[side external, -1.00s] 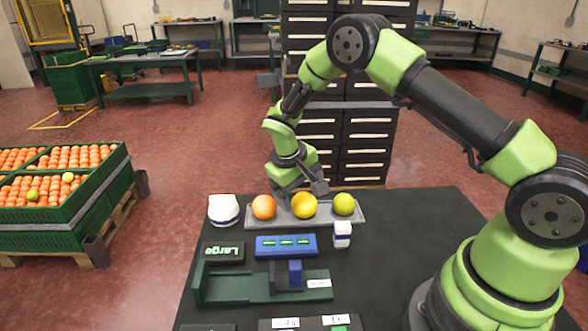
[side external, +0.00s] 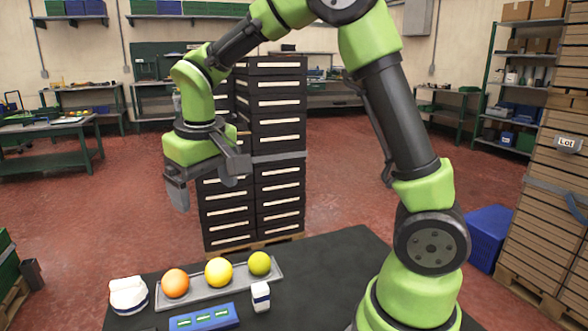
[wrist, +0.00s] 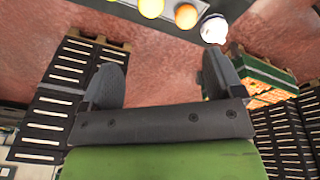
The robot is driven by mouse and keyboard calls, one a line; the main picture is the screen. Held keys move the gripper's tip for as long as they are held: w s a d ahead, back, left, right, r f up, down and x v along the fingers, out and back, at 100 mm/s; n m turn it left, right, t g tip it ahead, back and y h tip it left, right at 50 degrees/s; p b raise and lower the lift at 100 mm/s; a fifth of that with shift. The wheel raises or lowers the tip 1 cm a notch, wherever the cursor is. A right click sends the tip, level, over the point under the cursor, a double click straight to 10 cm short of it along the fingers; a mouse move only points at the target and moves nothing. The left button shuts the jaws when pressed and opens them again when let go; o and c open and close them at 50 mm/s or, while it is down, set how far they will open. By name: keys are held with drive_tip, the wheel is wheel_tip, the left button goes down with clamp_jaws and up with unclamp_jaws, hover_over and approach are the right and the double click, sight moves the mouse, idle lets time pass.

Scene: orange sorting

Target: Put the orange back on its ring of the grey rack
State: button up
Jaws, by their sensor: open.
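The orange (side external: 175,283) sits at the left end of the grey rack (side external: 236,281); its ring is hidden beneath it. A yellow fruit (side external: 218,271) sits in the middle and a yellow-green fruit (side external: 260,263) at the right end. My gripper (side external: 207,180) is open and empty, raised well above and behind the rack, apart from all the fruit. In the wrist view the open gripper (wrist: 163,78) has nothing between its fingers. The orange (wrist: 186,16) shows near the top edge, beside the yellow fruit (wrist: 151,8).
A white rounded item (side external: 128,295) with a dark band lies left of the rack. A small white block (side external: 261,296) and a blue panel (side external: 205,318) stand in front of it. A dark drawer cabinet (side external: 279,165) stands behind the table. The table right of the rack is clear.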

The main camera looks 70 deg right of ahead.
drive_tip(key=s+a+r+t+y, duration=0.1)
drive_tip(key=s+a+r+t, duration=0.1)
drive_tip(key=s, duration=0.6)
drive_tip(key=s+a+r+m+t+y, duration=0.1)
drive_tip(key=s+a+r+t+y, duration=0.1)
drive_tip(key=s, duration=0.7)
wheel_tip(320, 180, up, 3)
drive_tip(key=shift+s+f+t, duration=0.1)
drive_tip(key=shift+s+t, duration=0.2)
drive_tip(key=shift+t, duration=0.5)
